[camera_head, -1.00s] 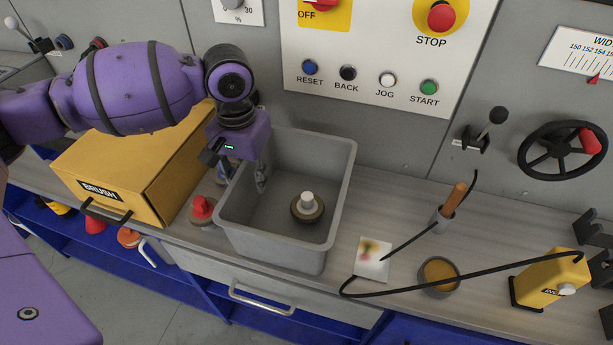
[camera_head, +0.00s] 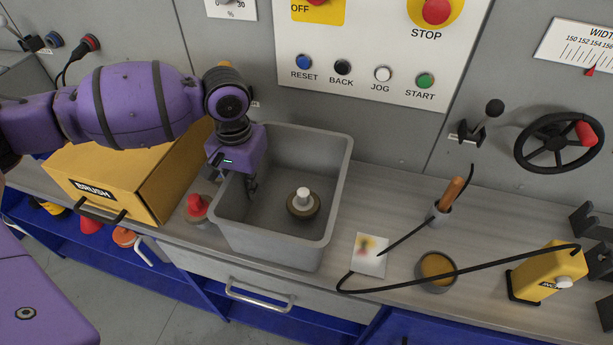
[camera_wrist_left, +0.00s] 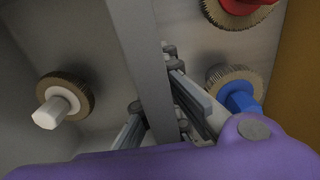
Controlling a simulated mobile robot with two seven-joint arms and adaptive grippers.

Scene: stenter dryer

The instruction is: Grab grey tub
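The grey tub (camera_head: 282,247) stands on the counter in the middle of the head view, upright and open at the top. My left gripper (camera_head: 236,180) points down at its left wall. In the left wrist view the tub's wall (camera_wrist_left: 149,60) runs between the two fingers (camera_wrist_left: 160,105), one on each side. The fingers look open around the wall, with a gap showing beside the right one; firm contact does not show. A round brush with a white knob (camera_head: 303,203) lies inside the tub. My right gripper is not in view.
A yellow brush box (camera_head: 120,180) and a red-knobbed brush (camera_head: 197,207) stand left of the tub. To the right are a card (camera_head: 369,255), a round tin (camera_head: 436,271), a cable and a yellow device (camera_head: 548,272). The control panel (camera_head: 375,50) rises behind.

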